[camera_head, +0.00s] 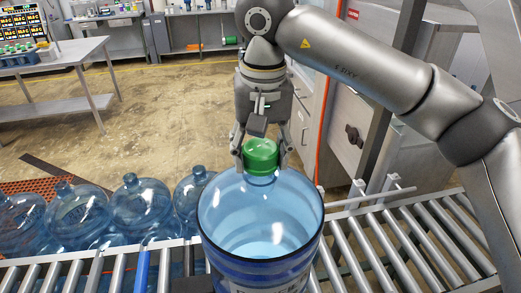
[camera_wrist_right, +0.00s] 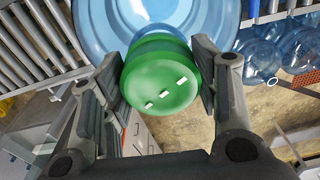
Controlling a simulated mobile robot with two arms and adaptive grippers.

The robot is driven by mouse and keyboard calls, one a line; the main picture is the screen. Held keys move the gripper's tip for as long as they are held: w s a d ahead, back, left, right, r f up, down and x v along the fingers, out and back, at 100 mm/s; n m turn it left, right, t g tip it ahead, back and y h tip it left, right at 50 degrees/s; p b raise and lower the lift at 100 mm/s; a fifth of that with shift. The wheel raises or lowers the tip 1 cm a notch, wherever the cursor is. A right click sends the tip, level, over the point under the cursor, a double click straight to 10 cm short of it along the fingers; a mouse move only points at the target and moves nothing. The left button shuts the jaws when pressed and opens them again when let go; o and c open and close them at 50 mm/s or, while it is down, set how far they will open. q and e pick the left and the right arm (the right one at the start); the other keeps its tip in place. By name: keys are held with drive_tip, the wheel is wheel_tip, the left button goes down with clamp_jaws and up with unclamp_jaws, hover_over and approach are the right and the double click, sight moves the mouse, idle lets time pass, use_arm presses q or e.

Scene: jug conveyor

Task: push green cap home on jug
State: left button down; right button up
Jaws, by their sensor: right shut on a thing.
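The large blue jug (camera_head: 258,222) stands upright on the roller conveyor in the head view; its shoulder also shows in the right wrist view (camera_wrist_right: 150,20). The green cap (camera_head: 261,155) is at the jug's neck, and its round top shows in the wrist view (camera_wrist_right: 160,88). My right gripper (camera_head: 260,162) has a finger on each side of the cap and is shut on it. The cap covers the mouth, so I cannot tell how far down it sits. My left gripper is not in view.
The roller conveyor (camera_head: 388,238) runs across the front. Several other blue jugs (camera_head: 138,207) stand to the left, behind the rollers. A metal rail (camera_head: 366,197) lies to the right of the jug. A grey cabinet (camera_head: 350,125) stands behind it. Open floor (camera_head: 165,110) lies at the back left.

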drive_tip(key=shift+f+b, duration=0.4)
drive_tip(key=shift+f, duration=0.15)
drive_tip(key=shift+c, duration=0.2)
drive_tip(key=o, duration=1.2)
drive_tip(key=shift+o, duration=0.2)
drive_tip(key=shift+r, duration=0.2)
drive_tip(key=shift+r+p, duration=3)
drive_tip(key=shift+r, duration=0.9)
